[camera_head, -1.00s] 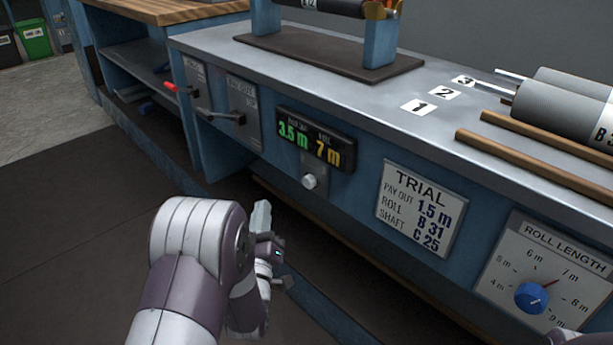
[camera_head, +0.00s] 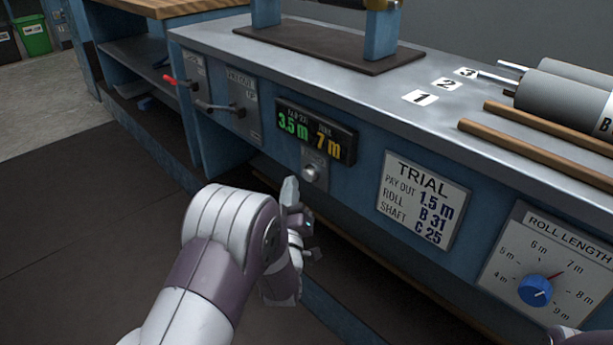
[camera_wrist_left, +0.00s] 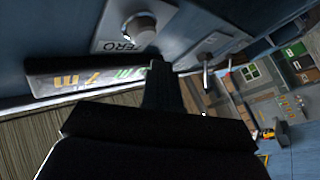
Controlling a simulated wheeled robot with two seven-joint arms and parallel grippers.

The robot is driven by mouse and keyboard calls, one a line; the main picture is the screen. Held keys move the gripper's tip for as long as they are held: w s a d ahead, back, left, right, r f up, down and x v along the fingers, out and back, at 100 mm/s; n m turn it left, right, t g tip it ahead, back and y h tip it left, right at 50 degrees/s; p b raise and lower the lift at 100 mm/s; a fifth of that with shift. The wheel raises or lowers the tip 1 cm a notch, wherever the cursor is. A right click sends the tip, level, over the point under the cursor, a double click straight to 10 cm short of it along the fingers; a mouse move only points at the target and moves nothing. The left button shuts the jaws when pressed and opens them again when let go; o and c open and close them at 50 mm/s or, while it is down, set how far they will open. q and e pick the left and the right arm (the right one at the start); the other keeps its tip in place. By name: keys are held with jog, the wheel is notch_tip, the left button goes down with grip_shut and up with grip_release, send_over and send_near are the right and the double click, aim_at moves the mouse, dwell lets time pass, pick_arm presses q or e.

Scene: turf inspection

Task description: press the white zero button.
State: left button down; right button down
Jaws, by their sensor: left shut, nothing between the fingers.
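The white zero button (camera_head: 311,173) is a round knob on a small grey plate on the bench's blue front, just below the display (camera_head: 315,132) reading 3.5 m and 7 m. In the left wrist view the button (camera_wrist_left: 140,28) shows beside its ZERO label, near the top. My left gripper (camera_head: 291,190) is shut and empty, its tip just below and left of the button in the head view. In the left wrist view the dark fingers (camera_wrist_left: 160,75) end below the button in the picture, with a gap showing between. My right gripper is out of view.
A lever with a red grip (camera_head: 180,83) and a dark handle (camera_head: 220,108) stick out left of the display. Right of the button are the TRIAL sign (camera_head: 422,203) and the blue roll-length dial (camera_head: 535,291). Rolls and wooden rails lie on the bench top (camera_head: 330,90).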

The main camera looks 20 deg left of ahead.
pick_arm(q)
jog(key=shift+w+d, duration=0.25)
jog(key=shift+w, duration=0.3)
jog(key=shift+w, duration=0.1)
dwell(1.6)
jog(key=shift+w+d, duration=0.15)
jog(key=shift+w, duration=0.15)
jog(key=shift+w+d+f+b, duration=0.1)
jog(key=shift+w+d+b, duration=0.1)
jog(key=shift+w+b, duration=0.25)
dwell(0.8)
jog(key=shift+s+a, duration=0.35)
jog(key=shift+s, duration=0.5)
